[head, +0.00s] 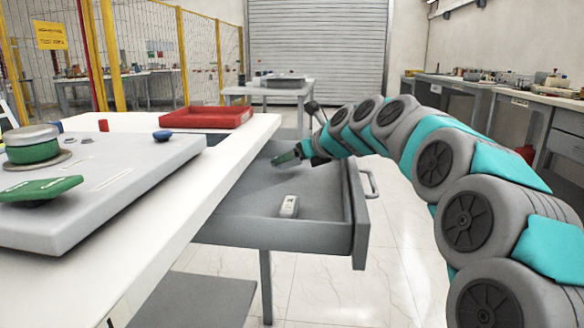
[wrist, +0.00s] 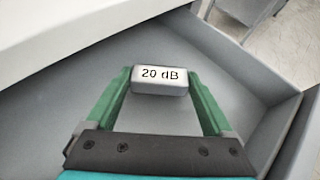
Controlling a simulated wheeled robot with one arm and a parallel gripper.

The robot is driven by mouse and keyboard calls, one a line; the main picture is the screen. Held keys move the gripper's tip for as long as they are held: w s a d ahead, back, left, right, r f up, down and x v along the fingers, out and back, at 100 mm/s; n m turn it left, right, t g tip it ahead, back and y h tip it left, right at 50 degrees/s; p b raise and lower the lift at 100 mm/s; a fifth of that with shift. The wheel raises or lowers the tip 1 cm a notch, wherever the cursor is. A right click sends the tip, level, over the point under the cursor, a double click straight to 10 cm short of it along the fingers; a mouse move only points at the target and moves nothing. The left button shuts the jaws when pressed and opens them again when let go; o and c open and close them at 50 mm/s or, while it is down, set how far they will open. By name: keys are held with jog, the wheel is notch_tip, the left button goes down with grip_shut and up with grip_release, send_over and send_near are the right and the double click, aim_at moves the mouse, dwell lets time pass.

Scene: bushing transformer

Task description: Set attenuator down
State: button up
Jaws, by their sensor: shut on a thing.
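A small white block labelled "20 dB", the attenuator (wrist: 159,80), sits between the green fingertips of my gripper (wrist: 160,85) in the wrist view. My gripper is shut on it. In the head view, my gripper (head: 286,157) is tilted down over the far part of the open grey drawer (head: 250,232). The held attenuator cannot be made out there. Whether it touches the drawer floor, I cannot tell. The drawer floor also shows around the fingers in the wrist view (wrist: 62,112).
A second small white block (head: 288,207) lies in the nearer part of the drawer. The white tabletop (head: 225,165) overhangs the drawer's left side. It carries a red tray (head: 206,118) and a grey panel (head: 110,190) with green parts. Drawer floor between the blocks is clear.

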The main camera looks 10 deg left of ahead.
jog(key=shift+f, duration=0.95)
jog(key=shift+f, duration=0.15)
jog(key=o, duration=1.1)
jog(key=shift+o, duration=0.2)
jog(key=shift+d+r, duration=0.1)
jog(key=shift+r, duration=0.1)
jog(key=v, duration=1.2)
jog(key=shift+f, duration=0.1)
